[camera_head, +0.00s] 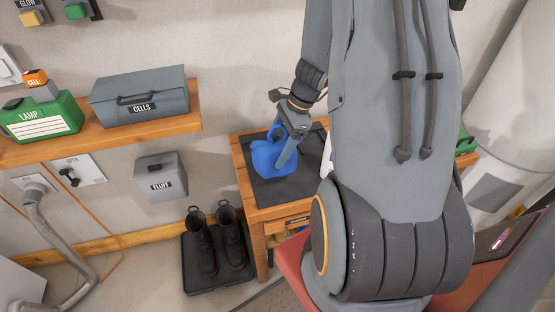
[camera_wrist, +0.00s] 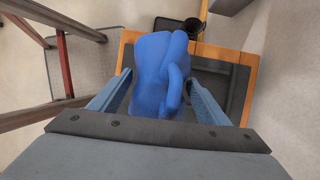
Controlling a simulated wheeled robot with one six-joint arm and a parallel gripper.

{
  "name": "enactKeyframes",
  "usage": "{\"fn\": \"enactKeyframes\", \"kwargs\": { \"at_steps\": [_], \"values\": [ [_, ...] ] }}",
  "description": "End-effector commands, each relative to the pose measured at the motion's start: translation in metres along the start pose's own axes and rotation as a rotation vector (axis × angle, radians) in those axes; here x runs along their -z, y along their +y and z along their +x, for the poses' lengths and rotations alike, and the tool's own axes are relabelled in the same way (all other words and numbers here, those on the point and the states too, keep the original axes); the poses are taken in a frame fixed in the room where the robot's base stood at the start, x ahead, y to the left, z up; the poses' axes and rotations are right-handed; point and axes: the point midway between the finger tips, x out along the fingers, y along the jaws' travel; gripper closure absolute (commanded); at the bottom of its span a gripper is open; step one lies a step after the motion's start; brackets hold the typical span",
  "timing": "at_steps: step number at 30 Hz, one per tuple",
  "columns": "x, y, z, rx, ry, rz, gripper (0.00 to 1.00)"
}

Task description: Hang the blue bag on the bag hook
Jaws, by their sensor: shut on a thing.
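The blue bag (camera_head: 268,158) shows in the head view over the dark mat on the small wooden table. My gripper (camera_head: 287,148) is at the bag from above, with its fingers closed on it. In the wrist view the blue bag (camera_wrist: 158,75) fills the space between my two gripper fingers (camera_wrist: 157,98). Its raised loop-like part stands on the right side of the bag there. I cannot tell whether the bag touches the mat or is a little above it. I cannot make out the bag hook in either view.
The wooden table (camera_head: 245,185) carries a dark mat (camera_head: 290,188). Black boots (camera_head: 218,240) stand on a tray left of it. A wall shelf (camera_head: 100,137) holds a grey CELLS box (camera_head: 140,97) and a green LAMP case (camera_head: 40,118). A grey FLUFF box (camera_head: 161,177) is on the wall.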

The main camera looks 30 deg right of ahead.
Motion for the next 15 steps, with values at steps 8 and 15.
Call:
{"fn": "enactKeyframes", "kwargs": {
  "at_steps": [8, 15],
  "values": [
    [0.009, 0.0, 0.022, -0.001, -0.001, 0.001, 0.69],
    [0.017, 0.0, 0.04, 0.0, 0.0, 0.0, 0.69]
  ]
}}
